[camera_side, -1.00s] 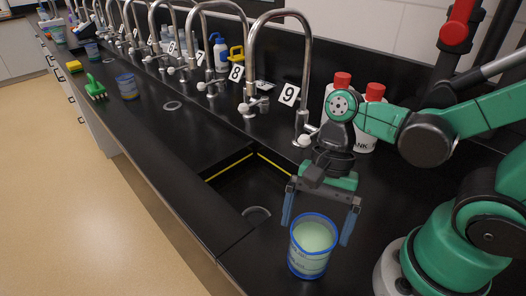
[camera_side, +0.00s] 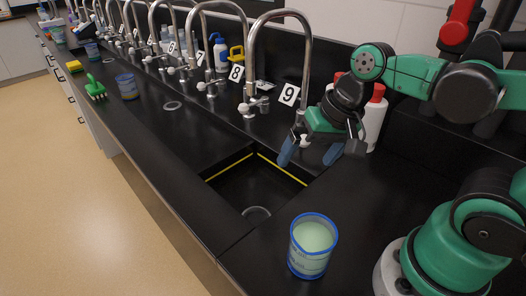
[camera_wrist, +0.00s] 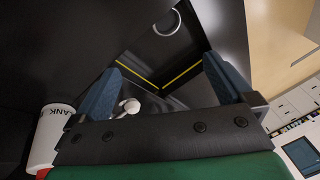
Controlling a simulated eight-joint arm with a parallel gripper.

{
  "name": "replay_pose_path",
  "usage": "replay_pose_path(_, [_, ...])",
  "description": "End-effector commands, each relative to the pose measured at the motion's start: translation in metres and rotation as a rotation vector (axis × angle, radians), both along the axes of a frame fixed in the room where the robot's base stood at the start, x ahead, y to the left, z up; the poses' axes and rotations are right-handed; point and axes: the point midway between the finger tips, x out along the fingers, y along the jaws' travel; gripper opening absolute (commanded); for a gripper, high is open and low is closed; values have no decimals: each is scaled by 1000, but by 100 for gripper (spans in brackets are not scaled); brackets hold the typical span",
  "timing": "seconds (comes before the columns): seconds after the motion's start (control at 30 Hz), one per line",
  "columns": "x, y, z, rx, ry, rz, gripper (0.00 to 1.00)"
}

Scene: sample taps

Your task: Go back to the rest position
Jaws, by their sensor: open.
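My gripper (camera_side: 310,155) is open and empty in the side view. It is raised above the back right corner of the sink, in front of the tap labelled 9. In the wrist view both blue fingers of my gripper (camera_wrist: 166,88) are spread with nothing between them. A blue-rimmed beaker (camera_side: 312,246) of pale green liquid stands upright on the black counter near the front, well apart from my gripper. The beaker is not seen in the wrist view.
The sink (camera_side: 240,187) with yellow edge lines lies below and left of my gripper. A tall curved tap (camera_side: 250,75) stands close by. White bottles with red caps (camera_side: 376,118) are behind my gripper. A green brush (camera_side: 95,88) and another beaker (camera_side: 127,87) are farther left.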

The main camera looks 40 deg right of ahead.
Motion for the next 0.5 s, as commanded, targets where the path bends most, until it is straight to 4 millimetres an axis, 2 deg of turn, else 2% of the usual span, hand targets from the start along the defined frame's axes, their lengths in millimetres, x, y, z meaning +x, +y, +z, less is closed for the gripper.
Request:
replay_pose_path(0.1, [18, -9, 4, -186, -195, 234, 100])
replay_pose_path(0.2, [26, -13, 8, -292, -285, 352, 100])
replay_pose_path(0.5, [30, -14, 10, -332, -316, 395, 100])
